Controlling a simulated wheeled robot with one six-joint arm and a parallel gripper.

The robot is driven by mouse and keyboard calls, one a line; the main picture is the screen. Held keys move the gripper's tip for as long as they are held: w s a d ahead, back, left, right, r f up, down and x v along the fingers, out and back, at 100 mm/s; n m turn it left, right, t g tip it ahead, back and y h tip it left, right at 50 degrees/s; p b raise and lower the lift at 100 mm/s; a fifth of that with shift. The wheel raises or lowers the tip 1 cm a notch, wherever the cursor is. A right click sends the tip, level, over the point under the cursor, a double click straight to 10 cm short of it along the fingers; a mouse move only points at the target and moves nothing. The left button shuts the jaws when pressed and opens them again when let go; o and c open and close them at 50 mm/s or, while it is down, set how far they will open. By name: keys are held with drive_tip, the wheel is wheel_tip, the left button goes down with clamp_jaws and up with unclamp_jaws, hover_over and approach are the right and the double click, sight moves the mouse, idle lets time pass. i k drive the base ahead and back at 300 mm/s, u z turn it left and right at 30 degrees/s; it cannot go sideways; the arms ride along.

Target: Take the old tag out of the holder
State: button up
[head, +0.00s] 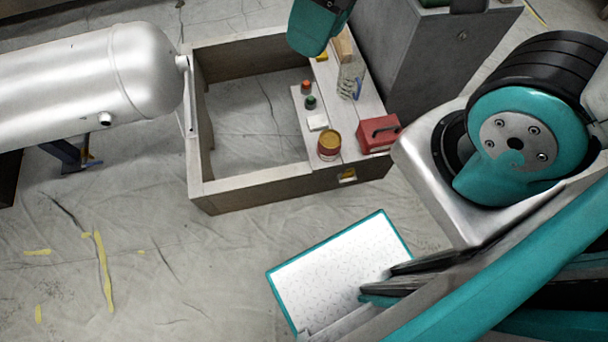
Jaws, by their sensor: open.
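A small yellow tag-like piece (347,176) sits in a dark holder-like surround on the front side of the wooden frame, near its right corner. It is too small to read or to tell how it is held. A teal part of my arm (320,25) hangs in at the top edge, over the back of the frame. Its far end is cut off by the picture. My larger teal and silver joint (520,135) fills the right side.
A silver tank (85,75) lies left; a grey cabinet (425,75) stands behind. The sheeted floor (170,270) is open front left.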

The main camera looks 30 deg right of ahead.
sight(347, 175)
drive_tip(key=u, duration=1.3)
drive_tip(key=i, duration=0.3)
drive_tip(key=z, duration=2.3)
